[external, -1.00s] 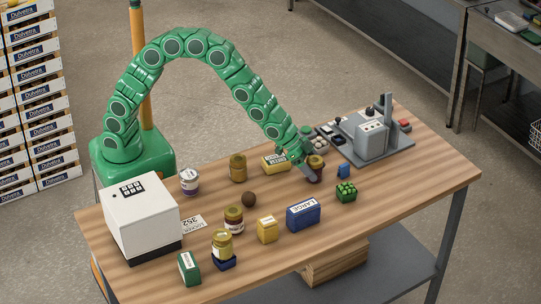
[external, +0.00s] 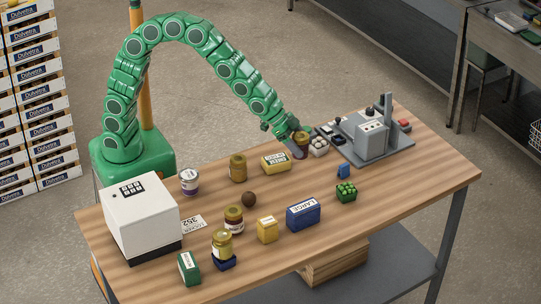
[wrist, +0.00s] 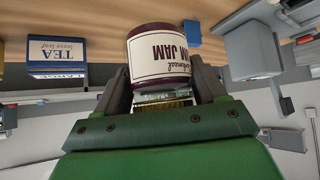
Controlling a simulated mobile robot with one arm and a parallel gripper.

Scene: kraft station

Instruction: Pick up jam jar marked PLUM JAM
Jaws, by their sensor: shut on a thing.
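My gripper (external: 300,146) is shut on a dark purple jam jar (wrist: 162,52) with a cream label. In the wrist view the label is upside down and reads "JAM", with the word before it partly cut off and ending in M. The jar sits between the two dark fingers (wrist: 166,88). In the external view the held jar (external: 302,140) shows a brownish lid and appears raised above the table near its back edge; the gripper partly hides it.
The wooden table (external: 400,190) carries other jars (external: 237,168), a blue box (external: 303,214), a yellow box (external: 267,230), a green punnet (external: 346,192) and a brown ball (external: 249,198). A grey machine (external: 372,133) stands right of the gripper, a white machine (external: 140,215) at left.

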